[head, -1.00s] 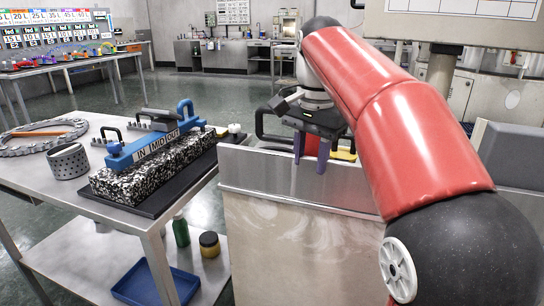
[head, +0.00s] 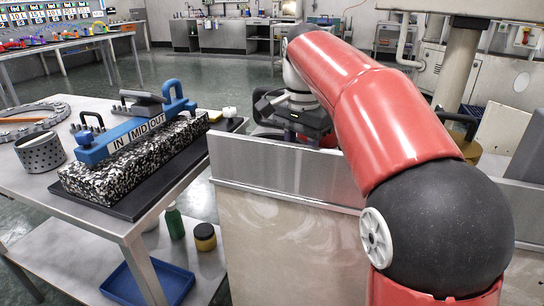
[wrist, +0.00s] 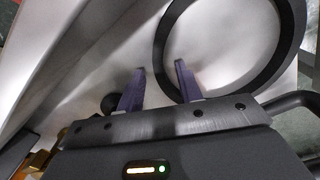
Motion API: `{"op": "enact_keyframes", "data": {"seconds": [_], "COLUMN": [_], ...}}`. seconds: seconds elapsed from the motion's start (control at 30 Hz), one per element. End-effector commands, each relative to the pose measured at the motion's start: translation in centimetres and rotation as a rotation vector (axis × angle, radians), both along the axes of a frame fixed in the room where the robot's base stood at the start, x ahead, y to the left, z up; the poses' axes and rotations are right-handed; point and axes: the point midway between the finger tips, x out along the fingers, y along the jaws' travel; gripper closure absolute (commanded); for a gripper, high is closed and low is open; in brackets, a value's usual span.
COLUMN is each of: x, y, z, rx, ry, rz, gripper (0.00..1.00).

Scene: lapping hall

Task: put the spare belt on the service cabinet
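A black ring, which looks like the spare belt (wrist: 290,50), lies on a pale surface at the upper right of the wrist view. My gripper (wrist: 160,67) is open, with two purple fingers apart. The near-left part of the ring's band runs between the fingertips in that view, with the right finger overlapping it; I cannot tell the height gap. In the head view my gripper's fingers are hidden behind a steel-edged panel (head: 280,165), and the belt cannot be made out. I cannot tell which furniture is the service cabinet.
A steel table (head: 95,215) at left holds a speckled block (head: 125,165) with a blue IN/MID/OUT fixture (head: 120,140), and a perforated cup (head: 40,152). Its lower shelf has a blue tray (head: 165,280), a green bottle (head: 174,222) and a jar (head: 205,237). Floor beyond is open.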

Motion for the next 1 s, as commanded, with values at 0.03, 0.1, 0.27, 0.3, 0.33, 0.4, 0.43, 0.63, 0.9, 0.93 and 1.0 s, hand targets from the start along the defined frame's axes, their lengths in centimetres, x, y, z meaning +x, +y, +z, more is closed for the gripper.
{"op": "enact_keyframes", "data": {"seconds": [0.03,0.1,0.27,0.3,0.33,0.4,0.43,0.63,0.9,0.93,1.0], "x": [-0.01,-0.01,-0.01,-0.01,-0.01,0.0,-0.01,-0.01,-0.01,-0.01,-0.05], "y": [0.0,-0.01,-0.02,-0.02,-0.02,-0.01,-0.02,-0.02,-0.01,0.01,0.1], "z": [-0.45,-0.65,-0.61,-0.6,-0.6,-0.6,-0.59,-0.59,-0.53,-0.48,-0.26], "rx": [0.0,0.0,0.0,0.0,0.0,0.0,0.0,0.0,0.001,0.001,0.0], "ry": [-0.001,-0.001,-0.001,-0.001,-0.001,-0.001,-0.001,-0.001,-0.002,-0.002,-0.003], "rz": [0.0,0.0,0.0,0.0,0.0,0.0,0.0,0.0,0.0,0.0,0.0], "gripper": [0.64,0.64,0.64,0.66,0.7,0.79,0.83,1.0,1.0,1.0,1.0]}}
